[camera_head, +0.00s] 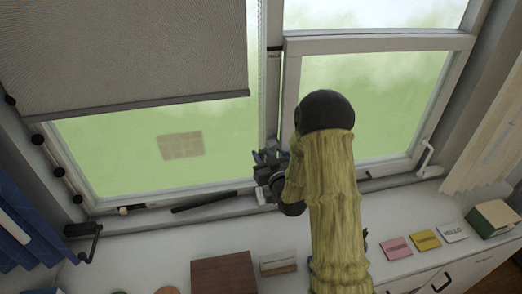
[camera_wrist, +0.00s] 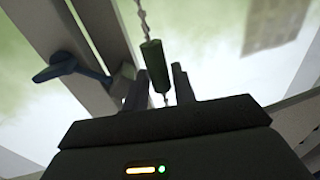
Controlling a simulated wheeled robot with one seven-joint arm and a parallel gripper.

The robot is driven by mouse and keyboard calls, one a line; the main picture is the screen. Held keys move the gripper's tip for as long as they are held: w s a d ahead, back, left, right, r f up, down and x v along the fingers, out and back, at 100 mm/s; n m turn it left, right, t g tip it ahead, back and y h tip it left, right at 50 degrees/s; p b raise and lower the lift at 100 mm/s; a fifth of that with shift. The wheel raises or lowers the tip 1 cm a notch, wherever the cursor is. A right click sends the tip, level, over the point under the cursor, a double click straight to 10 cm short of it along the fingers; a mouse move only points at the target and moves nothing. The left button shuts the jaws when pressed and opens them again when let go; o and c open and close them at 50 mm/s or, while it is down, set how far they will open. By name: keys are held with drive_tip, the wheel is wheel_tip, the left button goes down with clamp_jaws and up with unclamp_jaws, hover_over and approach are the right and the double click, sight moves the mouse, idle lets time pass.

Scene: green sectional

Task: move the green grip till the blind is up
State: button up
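The green grip (camera_wrist: 155,65) hangs on a bead chain (camera_wrist: 143,20) in the wrist view. My gripper (camera_wrist: 160,85) is open, with one finger on each side of the grip's lower part and a visible gap at each side. Whether the grip lies fully between the fingers or just beyond them, I cannot tell. In the head view my gripper (camera_head: 268,163) is at the middle window post, and the grip cannot be made out there. The grey blind (camera_head: 125,50) covers the upper part of the left window pane, its bottom bar slanting above the clear glass.
A window handle (camera_wrist: 65,65) is left of the grip in the wrist view. The sill (camera_head: 150,225) holds a brown box (camera_head: 224,273), a small block (camera_head: 278,264) and coloured cards (camera_head: 425,241). A dark crank (camera_head: 86,238) is at the left, and curtains hang at both sides.

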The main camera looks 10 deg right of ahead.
drive_tip(key=shift+w+a, duration=0.1)
drive_tip(key=shift+w, duration=0.4)
drive_tip(key=shift+c, duration=0.4)
clamp_jaws()
